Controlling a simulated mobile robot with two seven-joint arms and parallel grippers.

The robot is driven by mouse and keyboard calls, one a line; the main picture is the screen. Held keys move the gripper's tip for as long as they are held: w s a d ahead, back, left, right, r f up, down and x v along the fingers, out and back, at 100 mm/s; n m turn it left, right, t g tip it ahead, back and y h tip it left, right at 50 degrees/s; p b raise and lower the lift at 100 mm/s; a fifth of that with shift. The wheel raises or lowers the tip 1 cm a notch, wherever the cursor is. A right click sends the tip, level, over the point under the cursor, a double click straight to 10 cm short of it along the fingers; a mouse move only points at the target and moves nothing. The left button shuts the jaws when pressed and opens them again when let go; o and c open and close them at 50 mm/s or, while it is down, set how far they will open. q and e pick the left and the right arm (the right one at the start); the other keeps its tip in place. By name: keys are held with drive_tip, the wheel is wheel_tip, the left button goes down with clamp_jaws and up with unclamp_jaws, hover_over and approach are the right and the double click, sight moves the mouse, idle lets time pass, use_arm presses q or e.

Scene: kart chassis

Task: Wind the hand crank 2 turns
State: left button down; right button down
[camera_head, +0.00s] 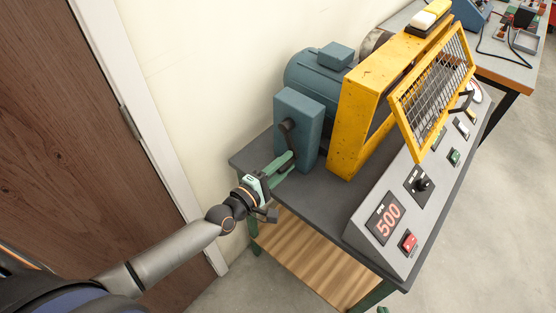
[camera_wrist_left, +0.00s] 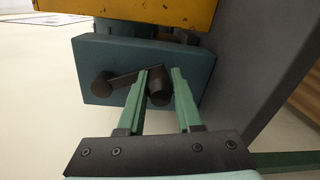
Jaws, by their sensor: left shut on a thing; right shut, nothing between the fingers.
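The hand crank (camera_head: 287,127) is a dark arm on the face of a blue-grey box (camera_head: 312,112) at the left end of the machine. In the left wrist view the crank arm (camera_wrist_left: 124,78) runs from a round dark hub (camera_wrist_left: 103,86) to a dark cylindrical handle (camera_wrist_left: 160,92). My left gripper (camera_head: 288,160) is shut on this handle, with one green finger on each side of it (camera_wrist_left: 165,76). In the head view the fingers partly hide the handle.
The machine stands on a dark-topped bench (camera_head: 335,205) with a lower wooden shelf (camera_head: 305,255). A yellow frame with a mesh guard (camera_head: 433,88) stands right of the crank box. A control panel (camera_head: 372,240) reads 500. The wall and a brown door (camera_head: 60,120) are left.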

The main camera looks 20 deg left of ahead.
use_arm(q)
drive_tip(key=shift+s+d+r+n, duration=0.25)
drive_tip(key=shift+d+r+n, duration=0.3)
drive_tip(key=shift+n, duration=0.4)
drive_tip(key=shift+s+d+r+n, duration=0.25)
drive_tip(key=shift+d+n, duration=0.35)
drive_tip(key=shift+n, duration=0.35)
drive_tip(key=shift+r+h, duration=0.1)
drive_tip(key=shift+h, duration=0.2)
drive_tip(key=c, duration=0.9)
unclamp_jaws()
drive_tip(key=shift+b+v, duration=0.65)
drive_tip(key=shift+v, duration=5.55)
drive_tip(key=shift+o, duration=0.4)
drive_tip(key=shift+r, duration=0.15)
